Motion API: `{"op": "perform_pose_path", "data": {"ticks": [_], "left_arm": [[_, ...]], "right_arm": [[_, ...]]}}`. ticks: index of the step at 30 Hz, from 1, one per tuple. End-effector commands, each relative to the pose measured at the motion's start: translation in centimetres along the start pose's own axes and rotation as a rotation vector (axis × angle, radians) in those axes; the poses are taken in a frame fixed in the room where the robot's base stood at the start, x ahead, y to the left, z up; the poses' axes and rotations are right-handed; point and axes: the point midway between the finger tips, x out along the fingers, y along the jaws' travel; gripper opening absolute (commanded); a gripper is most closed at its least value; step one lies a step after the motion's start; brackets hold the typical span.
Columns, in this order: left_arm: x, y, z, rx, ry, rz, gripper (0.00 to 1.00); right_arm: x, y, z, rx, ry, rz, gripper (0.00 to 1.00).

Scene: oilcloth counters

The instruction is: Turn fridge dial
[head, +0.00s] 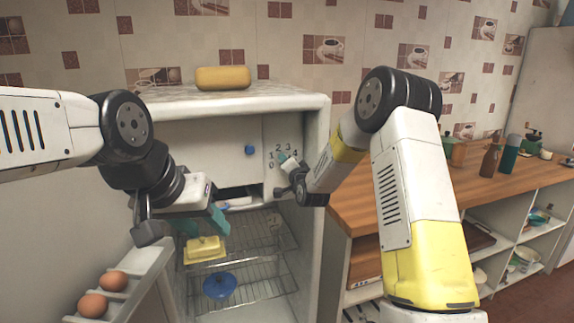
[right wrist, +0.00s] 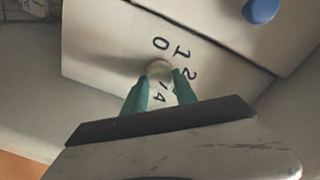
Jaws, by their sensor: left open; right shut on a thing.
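The open fridge (head: 318,130) stands in the middle of the head view. Its numbered dial sits on the inner panel at the upper right, with digits around it. In the right wrist view the white dial knob (right wrist: 160,71) is between the teal fingertips of my right gripper (right wrist: 160,85), which is shut on it. My right gripper (head: 285,180) also shows at the panel in the head view, partly hiding the dial. My left gripper (head: 184,228) is open and empty, in front of the fridge's left side, above the door shelf.
Wire racks hold a yellow butter dish (head: 204,249) and a blue bowl (head: 219,285). Eggs (head: 112,281) sit in the open door's shelf (head: 130,290) at lower left. A blue knob (head: 249,150) is on the inner panel. A wooden counter (head: 500,190) with bottles stands right.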

Motion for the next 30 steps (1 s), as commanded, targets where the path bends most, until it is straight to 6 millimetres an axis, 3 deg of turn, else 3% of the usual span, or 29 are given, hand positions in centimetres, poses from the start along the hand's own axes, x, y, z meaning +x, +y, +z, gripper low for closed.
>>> {"op": "perform_pose_path", "data": {"ticks": [5,6,9,20,30], "left_arm": [[0.0,0.0,0.0,0.0,0.0,0.0,0.45],[0.0,0.0,0.0,0.0,0.0,0.0,0.45],[0.0,0.0,0.0,0.0,0.0,0.0,0.45],[0.0,0.0,0.0,0.0,0.0,0.0,0.45],[0.0,0.0,0.0,0.0,0.0,0.0,0.45]], "right_arm": [[0.0,0.1,0.1,-0.001,-0.003,0.003,0.0],[0.0,0.1,0.1,-0.001,-0.003,0.003,0.39],[0.0,0.1,0.1,-0.001,-0.003,0.002,0.55],[-0.4,0.0,0.0,-0.001,-0.001,0.001,0.55],[-5.8,0.1,0.0,-0.002,-0.001,0.003,0.55]]}}
